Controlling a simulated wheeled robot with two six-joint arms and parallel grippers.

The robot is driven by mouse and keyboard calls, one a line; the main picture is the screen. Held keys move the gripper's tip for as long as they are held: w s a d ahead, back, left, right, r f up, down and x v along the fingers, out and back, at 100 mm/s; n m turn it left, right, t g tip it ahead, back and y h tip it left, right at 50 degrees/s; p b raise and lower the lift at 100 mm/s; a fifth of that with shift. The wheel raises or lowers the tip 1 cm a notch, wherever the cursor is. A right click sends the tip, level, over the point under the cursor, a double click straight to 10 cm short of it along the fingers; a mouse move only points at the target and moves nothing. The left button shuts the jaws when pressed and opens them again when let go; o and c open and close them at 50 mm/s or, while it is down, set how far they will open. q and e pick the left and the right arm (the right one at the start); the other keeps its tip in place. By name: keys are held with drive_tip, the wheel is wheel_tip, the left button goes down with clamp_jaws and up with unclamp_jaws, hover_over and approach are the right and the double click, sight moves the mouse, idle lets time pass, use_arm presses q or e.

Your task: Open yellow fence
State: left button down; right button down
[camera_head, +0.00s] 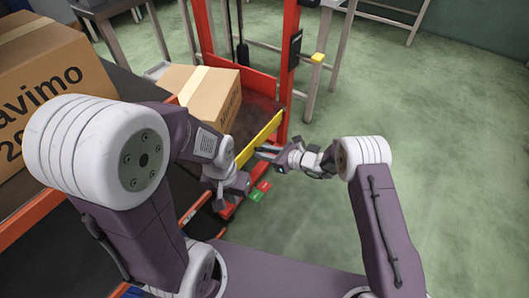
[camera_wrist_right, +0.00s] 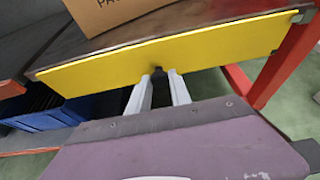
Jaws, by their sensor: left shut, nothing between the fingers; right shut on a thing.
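The yellow fence (camera_head: 264,137) is a flat bar across the end of the red-framed conveyor, beside the cardboard box. In the right wrist view the yellow fence (camera_wrist_right: 200,46) spans most of the width. My right gripper (camera_head: 260,152) is shut on the fence near its lower edge; its two fingers (camera_wrist_right: 161,82) meet it near the middle, and the exact grip point is partly hidden. My left gripper (camera_head: 224,198) is shut and empty, below and left of the fence, near the red and green buttons.
A cardboard box (camera_head: 203,93) stands on the conveyor just behind the fence. A larger box (camera_head: 50,80) is at the left. A red post (camera_head: 289,70) rises at the fence's right end. Red and green buttons (camera_head: 260,190) sit below. Green floor (camera_head: 430,150) at the right is clear.

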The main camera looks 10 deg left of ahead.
wheel_tip(320, 180, up, 6)
drive_tip(key=p, duration=0.4)
drive_tip(key=c, duration=1.2)
unclamp_jaws()
drive_tip(key=p, duration=0.4)
approach(254, 140)
drive_tip(key=v, duration=0.4)
drive_tip(key=shift+d, duration=0.1)
drive_tip(key=shift+w, duration=0.1)
